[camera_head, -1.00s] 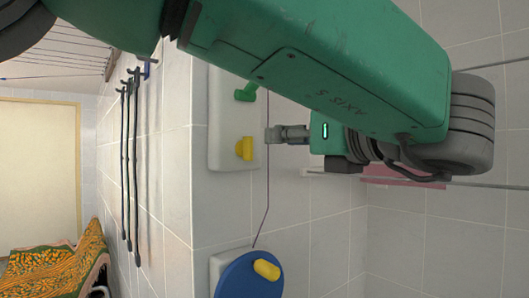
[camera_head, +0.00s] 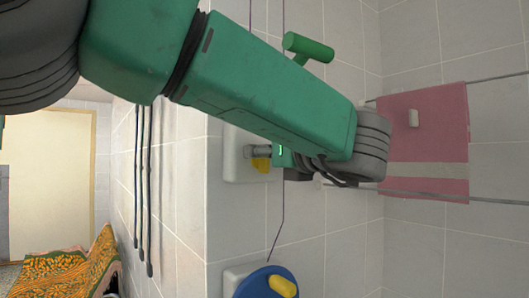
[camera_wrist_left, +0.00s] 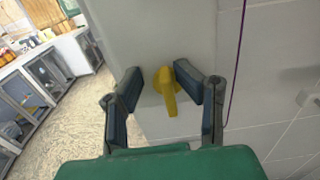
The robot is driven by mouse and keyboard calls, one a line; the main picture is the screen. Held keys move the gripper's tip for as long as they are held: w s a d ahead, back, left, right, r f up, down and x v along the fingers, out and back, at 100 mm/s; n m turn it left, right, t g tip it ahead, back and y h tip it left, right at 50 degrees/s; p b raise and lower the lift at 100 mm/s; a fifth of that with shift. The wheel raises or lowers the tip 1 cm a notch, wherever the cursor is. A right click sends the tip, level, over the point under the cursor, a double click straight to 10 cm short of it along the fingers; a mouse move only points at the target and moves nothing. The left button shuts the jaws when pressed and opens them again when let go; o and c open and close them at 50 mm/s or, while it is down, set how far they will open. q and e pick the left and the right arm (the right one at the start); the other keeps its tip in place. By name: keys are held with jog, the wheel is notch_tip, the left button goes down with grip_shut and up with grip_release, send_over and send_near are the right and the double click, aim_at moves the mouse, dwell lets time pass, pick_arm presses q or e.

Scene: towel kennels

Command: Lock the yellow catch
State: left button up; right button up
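The yellow catch (camera_head: 261,165) sits on a white plate (camera_head: 233,165) on the tiled wall, partly covered by my left gripper (camera_head: 262,153) in the head view. In the left wrist view the catch (camera_wrist_left: 167,91) has a round base, and its lever points down in the picture. My left gripper (camera_wrist_left: 159,70) is open there, with one dark finger on each side of the catch. The fingertips are close to its base; I cannot tell whether either touches. My right gripper is not in view.
A blue disc (camera_head: 252,286) with a yellow knob (camera_head: 284,286) is below the plate. A green handle (camera_head: 308,48) shows above my arm. A pink towel (camera_head: 425,110) hangs on rails at right. A thin purple cord (camera_head: 281,215) runs beside the catch.

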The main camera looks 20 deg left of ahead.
pick_arm(q)
jog(key=shift+w+d+r, duration=0.1)
jog(key=shift+w+d, duration=0.2)
jog(key=shift+d, duration=0.55)
jog(key=c, duration=0.4)
jog(key=shift+s+a, duration=0.2)
jog(key=shift+a, duration=0.15)
grip_shut()
jog(key=shift+a, duration=0.3)
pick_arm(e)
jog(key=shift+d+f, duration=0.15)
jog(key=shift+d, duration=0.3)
pick_arm(q)
jog(key=shift+d, duration=0.15)
